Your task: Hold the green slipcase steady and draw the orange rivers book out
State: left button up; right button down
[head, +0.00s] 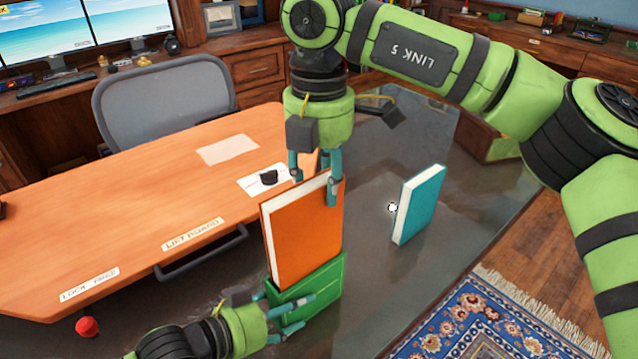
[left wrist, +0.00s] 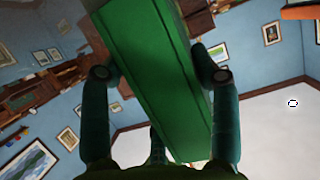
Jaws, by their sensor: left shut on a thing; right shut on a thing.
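The orange book (head: 298,232) stands upright, its lower end inside the green slipcase (head: 318,287) and most of its cover showing above it. My right gripper (head: 318,190) comes down from above and is shut on the book's top edge. My left gripper (head: 292,318) is low at the front and is shut on the slipcase. In the left wrist view the green slipcase (left wrist: 150,65) runs between the two fingers. The title on the orange book is not readable.
A teal book (head: 418,204) stands upright on the dark tabletop (head: 375,270) to the right, apart from the slipcase. An orange wooden board (head: 130,215) with labels lies at the left, with a red knob (head: 87,327) by its front edge. A grey chair (head: 165,100) is behind.

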pick_arm(q)
jog(key=shift+f, duration=0.2)
pick_arm(e)
jog(key=shift+r, duration=1.4)
pick_arm(q)
jog(key=o, duration=1.3)
jog(key=shift+o, duration=0.2)
jog(key=shift+r, duration=0.1)
jog(key=shift+a+r, duration=0.1)
jog(key=shift+a, duration=0.05)
